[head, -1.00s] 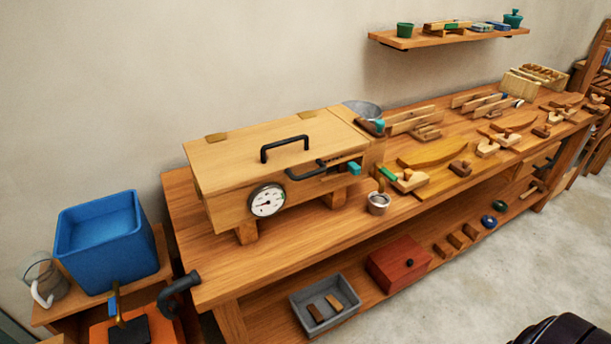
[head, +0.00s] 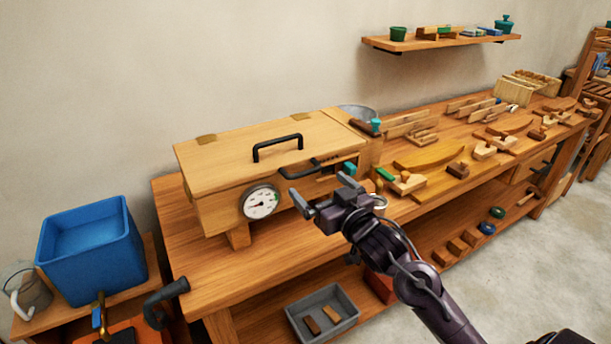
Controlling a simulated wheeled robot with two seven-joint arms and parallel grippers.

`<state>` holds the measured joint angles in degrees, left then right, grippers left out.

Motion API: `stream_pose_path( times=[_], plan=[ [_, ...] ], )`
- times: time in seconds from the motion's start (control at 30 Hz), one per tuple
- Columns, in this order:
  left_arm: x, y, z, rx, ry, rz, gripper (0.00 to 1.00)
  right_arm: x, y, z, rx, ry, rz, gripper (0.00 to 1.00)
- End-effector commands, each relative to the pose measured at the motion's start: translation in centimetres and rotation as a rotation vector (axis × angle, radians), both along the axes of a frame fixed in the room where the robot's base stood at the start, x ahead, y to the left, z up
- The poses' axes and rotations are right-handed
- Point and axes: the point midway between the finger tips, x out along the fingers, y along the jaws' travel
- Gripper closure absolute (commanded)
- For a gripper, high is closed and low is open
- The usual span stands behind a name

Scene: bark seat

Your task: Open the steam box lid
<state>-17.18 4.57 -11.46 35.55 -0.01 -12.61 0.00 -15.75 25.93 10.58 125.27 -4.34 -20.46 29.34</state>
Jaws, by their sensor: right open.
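The steam box (head: 218,212) is a long pale wooden box on the workbench, with a round white dial (head: 261,202) on its front. Its lid (head: 222,157) lies flat and closed on top, with a black bar handle (head: 277,143) standing on it. My right gripper (head: 318,190) is open and empty, in front of the box, right of the dial and below the lever. It covers part of the box's lower front. My left gripper is not in view.
The workbench (head: 230,275) carries wooden forms and clamps to the right. A grey tray (head: 296,310) is on the lower shelf. A blue tub (head: 90,245) stands at the left, and a wall shelf (head: 440,41) hangs above.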

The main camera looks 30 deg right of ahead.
Motion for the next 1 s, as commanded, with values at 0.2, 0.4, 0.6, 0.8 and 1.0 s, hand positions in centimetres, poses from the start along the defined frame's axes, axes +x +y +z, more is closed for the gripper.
stream_pose_path(
  times=[0.2,0.4,0.6,0.8,1.0],
  plan=[
    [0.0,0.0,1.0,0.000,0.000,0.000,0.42,3.3,0.0,0.2,-0.001,0.001,-0.001,0.00],
    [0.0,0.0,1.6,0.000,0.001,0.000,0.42,6.0,0.0,0.1,0.000,0.002,-0.001,0.00],
    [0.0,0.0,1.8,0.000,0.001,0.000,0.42,7.1,0.1,0.0,-0.002,0.003,-0.001,0.00],
    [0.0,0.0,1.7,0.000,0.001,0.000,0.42,7.1,0.1,-0.1,-0.002,0.004,-0.001,0.00],
    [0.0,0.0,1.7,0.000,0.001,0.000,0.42,7.1,0.1,-0.1,-0.002,0.004,-0.001,0.21]
  ],
)
